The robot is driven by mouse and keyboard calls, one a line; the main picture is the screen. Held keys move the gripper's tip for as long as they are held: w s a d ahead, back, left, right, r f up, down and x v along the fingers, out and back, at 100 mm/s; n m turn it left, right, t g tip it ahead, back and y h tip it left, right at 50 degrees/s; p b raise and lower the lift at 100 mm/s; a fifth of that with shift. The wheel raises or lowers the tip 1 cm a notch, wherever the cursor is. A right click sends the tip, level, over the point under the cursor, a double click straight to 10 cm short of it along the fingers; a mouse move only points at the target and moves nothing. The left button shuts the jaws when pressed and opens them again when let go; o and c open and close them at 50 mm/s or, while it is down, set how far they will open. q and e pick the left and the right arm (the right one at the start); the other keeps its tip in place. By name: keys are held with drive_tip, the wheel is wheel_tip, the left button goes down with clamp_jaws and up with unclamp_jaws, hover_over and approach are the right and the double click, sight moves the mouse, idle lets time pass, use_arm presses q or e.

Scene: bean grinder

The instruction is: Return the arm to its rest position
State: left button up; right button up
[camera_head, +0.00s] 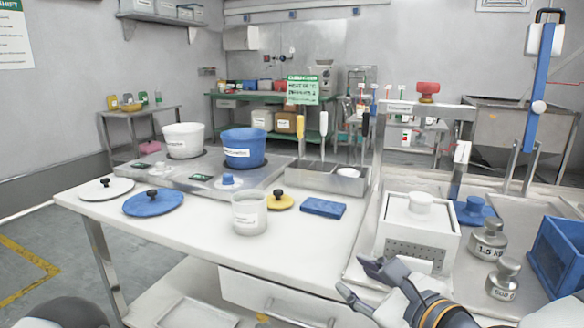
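My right arm comes in at the bottom right, with a grey wrist and an orange ring. Its gripper (353,276) is open, with two dark fingers apart and nothing between them. It is in front of the white box-shaped device (418,232) with a round white knob, near the front edge of the white table (155,238). I cannot tell whether the fingers touch the table. My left gripper is not in view; only grey rounded parts of my body show along the bottom left edge.
A clear beaker (249,214), blue sponge (323,208) and blue lid (153,202) lie on the table. White (184,141) and blue (243,149) buckets stand behind. Metal weights (488,240), a blue crate (560,252) and a tall frame (378,150) are at right.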

drive_tip(key=s+f+n+g+h+p, duration=0.1)
drive_tip(key=s+f+n+g+p, duration=0.1)
drive_tip(key=s+f+n+g, duration=1.4)
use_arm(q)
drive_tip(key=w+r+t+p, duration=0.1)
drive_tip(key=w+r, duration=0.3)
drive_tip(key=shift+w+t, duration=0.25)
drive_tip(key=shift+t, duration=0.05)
use_arm(e)
drive_tip(key=s+d+f+n+h, duration=0.1)
drive_tip(key=s+d+f+n, duration=0.2)
drive_tip(key=s, duration=0.5)
drive_tip(key=s+d+f+n+h, duration=0.2)
drive_tip(key=s+d+f+n, duration=0.1)
drive_tip(key=s, duration=0.5)
drive_tip(key=s+d+f+n+h, duration=0.1)
drive_tip(key=s+d+f+n, duration=0.3)
drive_tip(key=s, duration=0.5)
drive_tip(key=shift+d+f+t, duration=0.3)
drive_tip(key=shift+d+t, duration=0.1)
drive_tip(key=shift+d, duration=0.45)
